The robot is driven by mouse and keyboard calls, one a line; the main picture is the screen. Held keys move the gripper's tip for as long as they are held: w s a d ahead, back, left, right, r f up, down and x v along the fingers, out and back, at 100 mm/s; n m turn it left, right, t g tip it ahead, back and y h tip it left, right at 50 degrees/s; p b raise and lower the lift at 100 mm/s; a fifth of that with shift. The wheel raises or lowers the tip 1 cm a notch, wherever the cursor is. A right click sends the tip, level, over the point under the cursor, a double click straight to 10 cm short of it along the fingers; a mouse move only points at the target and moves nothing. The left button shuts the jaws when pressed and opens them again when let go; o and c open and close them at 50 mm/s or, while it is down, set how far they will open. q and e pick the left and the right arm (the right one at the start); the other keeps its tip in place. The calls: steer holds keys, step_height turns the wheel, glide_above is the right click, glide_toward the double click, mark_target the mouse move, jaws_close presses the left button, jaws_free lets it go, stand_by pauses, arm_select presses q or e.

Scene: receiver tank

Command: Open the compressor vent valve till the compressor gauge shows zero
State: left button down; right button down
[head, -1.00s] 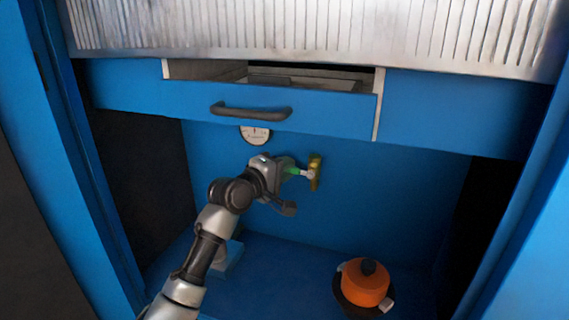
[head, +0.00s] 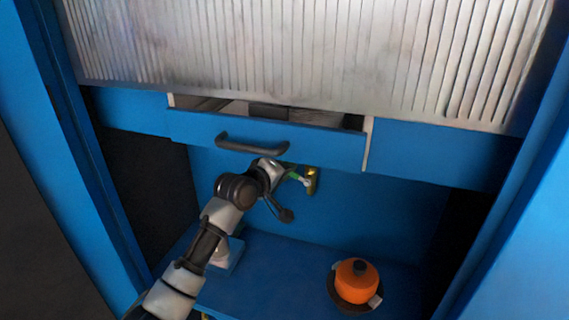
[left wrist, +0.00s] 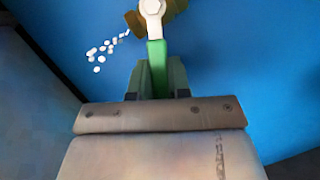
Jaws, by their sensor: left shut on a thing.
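The vent valve has a brass body (head: 312,178) on the blue back wall below the drawer, with a white hub and a green lever (head: 294,176). In the left wrist view the brass body (left wrist: 135,22), the white hub (left wrist: 152,8) and the green lever (left wrist: 156,54) show at the top. My left gripper (head: 287,176) is shut on the lever, also seen in the left wrist view (left wrist: 156,75). White puffs (left wrist: 100,55) show beside the valve. The gauge is hidden in the head view now. My right gripper is not in view.
A partly open blue drawer (head: 300,145) with a dark handle (head: 250,145) hangs above my left arm. A ribbed metal panel (head: 300,50) is above it. An orange pot (head: 357,282) with a dark knob stands on the blue floor at right.

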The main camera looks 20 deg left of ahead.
mark_target(297, 174)
arm_select(q)
steer(key=r+m+y+p, duration=0.1)
steer(key=p, duration=0.3)
steer(key=d+r+m+p, duration=0.1)
steer(key=m+p, duration=0.1)
steer(key=p, duration=0.1)
steer(key=d+r+m+g+y+p, duration=0.1)
steer(key=p, duration=0.3)
steer(key=shift+d+m+y+p, duration=0.2)
steer(key=shift+m+y+p, duration=0.1)
steer(key=shift+m, duration=0.1)
steer(key=shift+s+d+m+y+p, duration=0.1)
steer(key=shift+d+m+y+p, duration=0.35)
steer(key=shift+p, duration=0.5)
steer(key=shift+f, duration=0.1)
steer(key=c, duration=1.1)
jaws_free()
steer(key=shift+o, duration=0.2)
steer(key=shift+s, duration=0.1)
steer(key=v, duration=1)
steer(key=shift+s+a+r+b, duration=0.15)
steer(key=shift+s+r+b, duration=0.05)
steer(key=shift+r+b, duration=0.1)
